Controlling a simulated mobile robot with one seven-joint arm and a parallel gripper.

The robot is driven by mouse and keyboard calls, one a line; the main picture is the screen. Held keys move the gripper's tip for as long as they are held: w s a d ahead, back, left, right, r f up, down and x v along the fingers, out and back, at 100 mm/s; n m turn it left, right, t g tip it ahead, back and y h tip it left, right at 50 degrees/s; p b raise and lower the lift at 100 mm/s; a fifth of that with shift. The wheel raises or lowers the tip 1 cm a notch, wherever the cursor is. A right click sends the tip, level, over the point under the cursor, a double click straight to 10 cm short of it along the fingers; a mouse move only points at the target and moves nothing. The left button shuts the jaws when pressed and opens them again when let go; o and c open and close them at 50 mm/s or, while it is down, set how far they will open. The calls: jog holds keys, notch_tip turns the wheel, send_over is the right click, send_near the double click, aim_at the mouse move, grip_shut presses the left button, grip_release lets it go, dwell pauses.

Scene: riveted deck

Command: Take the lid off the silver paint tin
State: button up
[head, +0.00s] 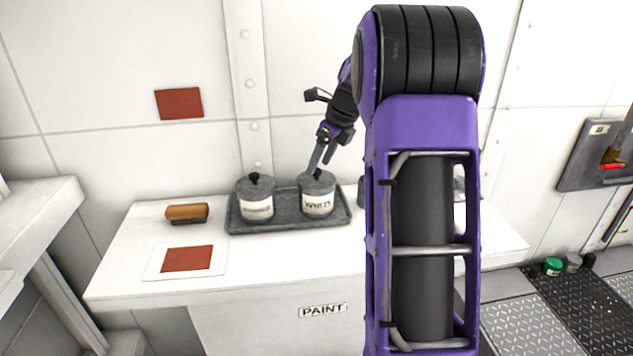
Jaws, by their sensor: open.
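Two grey metal tins stand upright side by side on a dark tray (290,227), each with a pale label and a lid with a dark knob. The left tin (256,207) has a label too small to read, and its lid (245,186) is on. The right tin (317,203) has a label that seems to read "WHITE", and its lid (309,184) is on. I cannot tell by label which is the silver one. My gripper (321,166) is open, pointing down just above the right tin's lid, its fingers around or beside the knob. Contact is unclear.
The tray sits on a white counter (120,265) marked "PAINT". A wooden-backed brush (187,213) and a card with a red-brown square (186,258) lie to the left. My arm hides the counter's right part and most of another grey object (361,192).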

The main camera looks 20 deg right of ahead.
jog(key=shift+x, duration=1)
grip_shut()
jog(key=shift+r, duration=0.1)
jog(key=shift+r, duration=0.1)
